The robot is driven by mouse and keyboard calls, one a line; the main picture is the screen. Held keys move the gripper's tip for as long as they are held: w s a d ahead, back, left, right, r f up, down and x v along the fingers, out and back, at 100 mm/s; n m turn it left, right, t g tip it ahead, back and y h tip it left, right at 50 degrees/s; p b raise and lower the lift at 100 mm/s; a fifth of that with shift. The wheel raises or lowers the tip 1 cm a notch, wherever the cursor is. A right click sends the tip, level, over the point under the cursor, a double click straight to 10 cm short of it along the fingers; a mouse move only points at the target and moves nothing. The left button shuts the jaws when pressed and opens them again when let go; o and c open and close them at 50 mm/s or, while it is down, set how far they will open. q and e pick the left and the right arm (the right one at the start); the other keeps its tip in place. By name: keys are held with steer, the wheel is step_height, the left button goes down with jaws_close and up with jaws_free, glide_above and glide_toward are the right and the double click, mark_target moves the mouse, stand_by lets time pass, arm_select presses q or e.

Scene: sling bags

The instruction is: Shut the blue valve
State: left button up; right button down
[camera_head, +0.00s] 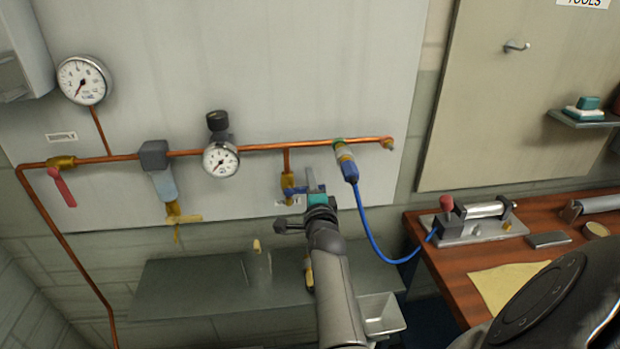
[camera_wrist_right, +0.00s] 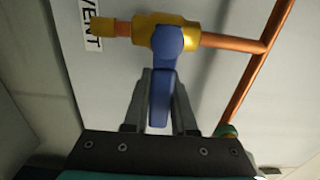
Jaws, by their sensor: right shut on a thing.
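The blue valve is a brass body (camera_wrist_right: 188,38) with a blue lever (camera_wrist_right: 163,85), on a short copper branch beside a VENT label (camera_wrist_right: 91,30). In the wrist view, the lever stands crosswise to the copper stub. In the head view, its brass body (camera_head: 287,183) sits below the main copper pipe, with the lever mostly hidden by the gripper. My right gripper (camera_head: 313,188) is at the valve. In the wrist view, its fingers (camera_wrist_right: 163,100) are on both sides of the lever, shut on it. My left gripper is not in view.
A blue hose (camera_head: 370,235) hangs just right of the gripper from a coupling (camera_head: 345,160). Gauges, a red-handled valve (camera_head: 62,188) and a regulator (camera_head: 218,125) are further left. A grey shelf (camera_head: 190,285) lies below; a wooden bench (camera_head: 450,270) is at right.

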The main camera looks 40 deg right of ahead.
steer(key=shift+a+f+m, duration=0.1)
steer(key=shift+f+m, duration=0.1)
steer(key=shift+m, duration=0.1)
steer(key=c, duration=0.7)
jaws_free()
steer(key=shift+r, duration=0.1)
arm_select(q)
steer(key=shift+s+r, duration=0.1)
